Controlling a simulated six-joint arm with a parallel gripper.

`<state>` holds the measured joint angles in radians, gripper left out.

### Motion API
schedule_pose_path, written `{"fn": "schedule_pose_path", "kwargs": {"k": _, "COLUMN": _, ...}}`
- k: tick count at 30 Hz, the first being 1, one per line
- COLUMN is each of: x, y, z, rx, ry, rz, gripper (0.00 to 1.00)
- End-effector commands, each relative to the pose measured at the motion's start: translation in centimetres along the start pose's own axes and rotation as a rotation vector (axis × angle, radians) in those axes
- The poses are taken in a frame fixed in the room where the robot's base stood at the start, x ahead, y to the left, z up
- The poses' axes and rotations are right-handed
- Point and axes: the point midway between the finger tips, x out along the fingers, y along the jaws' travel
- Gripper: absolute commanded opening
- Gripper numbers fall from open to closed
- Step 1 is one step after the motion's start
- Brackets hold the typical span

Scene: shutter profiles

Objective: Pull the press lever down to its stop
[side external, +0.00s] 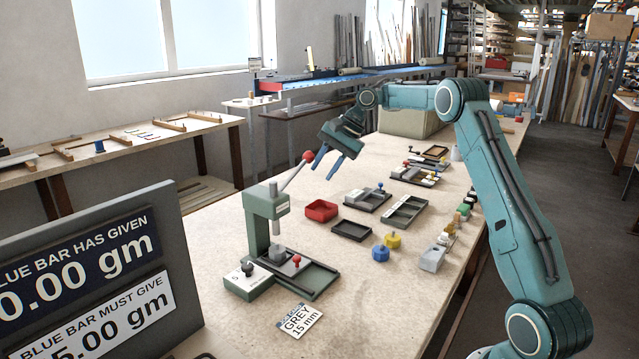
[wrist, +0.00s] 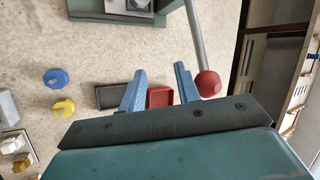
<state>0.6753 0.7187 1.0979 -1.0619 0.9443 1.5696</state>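The green press (side external: 264,225) stands on the workbench. Its grey lever (side external: 294,175) slants up and to the right, ending in a red ball knob (side external: 308,156). In the wrist view the lever (wrist: 194,35) comes down from the top edge to the knob (wrist: 208,84). My gripper (side external: 322,174) has blue fingers, open and empty, pointing down just right of the knob in the side view. In the wrist view my gripper (wrist: 159,68) has a clear gap between its fingers. The knob lies outside that gap, beside the right finger; whether they touch is unclear.
A red tray (side external: 321,210) and a dark tray (side external: 351,231) lie right of the press. Blue (side external: 380,253) and yellow (side external: 392,240) knobs stand nearby. A sign board (side external: 90,280) is at front left.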

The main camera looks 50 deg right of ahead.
Motion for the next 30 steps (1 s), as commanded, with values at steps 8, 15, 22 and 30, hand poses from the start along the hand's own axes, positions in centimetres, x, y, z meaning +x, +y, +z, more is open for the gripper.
{"fn": "schedule_pose_path", "kwargs": {"k": 8, "x": -2.6, "y": -2.1, "z": 6.6, "rx": -0.173, "ry": 0.048, "rz": 0.014, "gripper": 0.33}}
{"fn": "schedule_pose_path", "kwargs": {"k": 15, "x": -4.6, "y": -2.2, "z": 12.7, "rx": -0.336, "ry": 0.090, "rz": 0.036, "gripper": 0.33}}
{"fn": "schedule_pose_path", "kwargs": {"k": 22, "x": -6.3, "y": -0.8, "z": 18.3, "rx": -0.492, "ry": 0.129, "rz": 0.063, "gripper": 0.33}}
{"fn": "schedule_pose_path", "kwargs": {"k": 30, "x": -8.1, "y": 2.5, "z": 24.2, "rx": -0.675, "ry": 0.172, "rz": 0.100, "gripper": 0.33}}
